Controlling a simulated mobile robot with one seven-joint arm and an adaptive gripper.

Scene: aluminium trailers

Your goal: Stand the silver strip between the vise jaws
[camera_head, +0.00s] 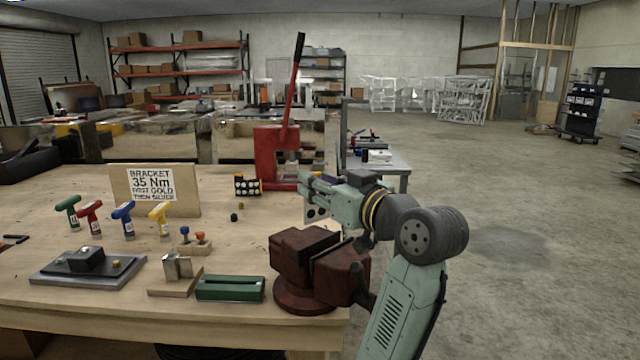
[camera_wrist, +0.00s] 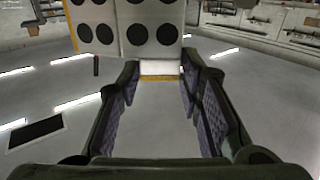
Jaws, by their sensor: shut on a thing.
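The silver strip (camera_head: 317,213) is a pale plate with dark round dots. My gripper (camera_head: 306,188) is shut on it above the vise, and the strip hangs below the fingers. In the wrist view the dotted strip (camera_wrist: 125,25) fills the upper middle beyond my fingertips (camera_wrist: 160,72), with its held end between them. The dark red vise (camera_head: 298,296) stands at the front right corner of the bench, with a narrow gap between its jaws (camera_head: 305,246). The strip's lower end shows above the vise, apart from the jaws in the picture.
A red arbor press (camera_head: 272,160) stands behind the vise. A green tray (camera_head: 230,289), a wooden block with metal parts (camera_head: 178,285) and a grey fixture plate (camera_head: 85,275) lie left of it. Coloured T-handle drivers (camera_head: 122,215) stand before a bracket sign (camera_head: 155,188).

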